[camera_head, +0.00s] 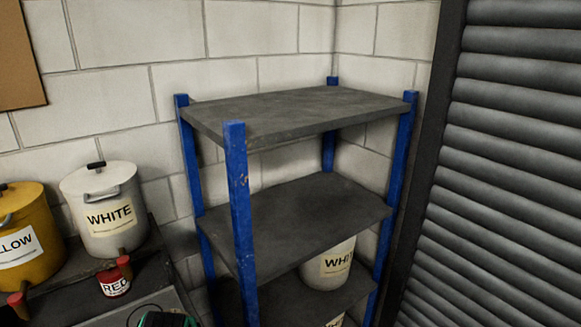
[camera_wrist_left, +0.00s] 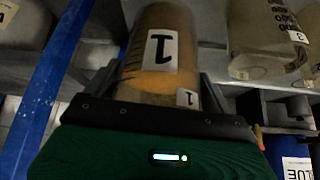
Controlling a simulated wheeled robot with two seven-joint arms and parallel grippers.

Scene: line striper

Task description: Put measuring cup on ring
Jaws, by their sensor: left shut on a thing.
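In the left wrist view, my left gripper (camera_wrist_left: 158,88) is shut on a measuring cup (camera_wrist_left: 150,45). The cup is translucent with an orange-brown tint, dark graduation marks and white labels reading 1. In the head view, only a green and black piece at the bottom edge shows, perhaps part of my left gripper; the cup does not show there. My right gripper is not in view.
A grey shelf unit (camera_head: 300,110) with blue posts stands in the corner by a roller shutter (camera_head: 510,150). A WHITE pot (camera_head: 105,205), a yellow pot (camera_head: 25,240) and a RED can (camera_head: 115,284) are at left. Another clear container (camera_wrist_left: 265,45), labelled 3, is beside the held cup.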

